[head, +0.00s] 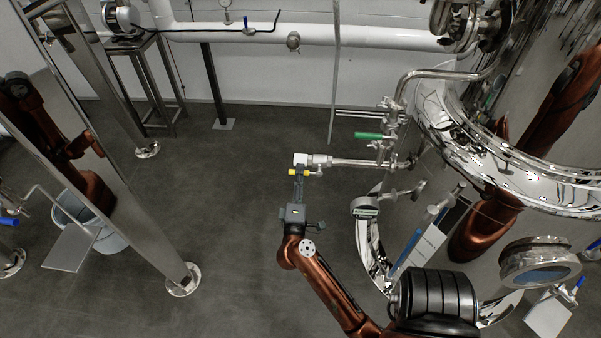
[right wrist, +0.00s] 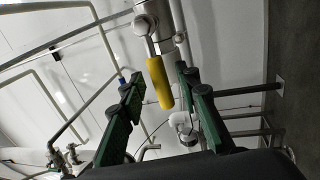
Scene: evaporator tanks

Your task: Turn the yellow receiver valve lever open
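The yellow receiver valve lever (head: 313,173) sits at the white-ended outlet of a horizontal pipe left of the tank. In the right wrist view the yellow lever (right wrist: 159,82) hangs from a steel valve body (right wrist: 154,18). My right gripper (head: 298,178) is up at the lever in the head view. In the right wrist view my right gripper (right wrist: 160,77) is open, with its green-padded fingers on either side of the lever's free end. Gaps show on both sides of the lever, wider on the left.
A green-handled valve (head: 368,136) stands on the piping above the outlet pipe (head: 355,163). The polished tank (head: 440,215) fills the right side. A steel post (head: 150,215) and a bucket (head: 88,222) are at left. The floor between post and outlet is clear.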

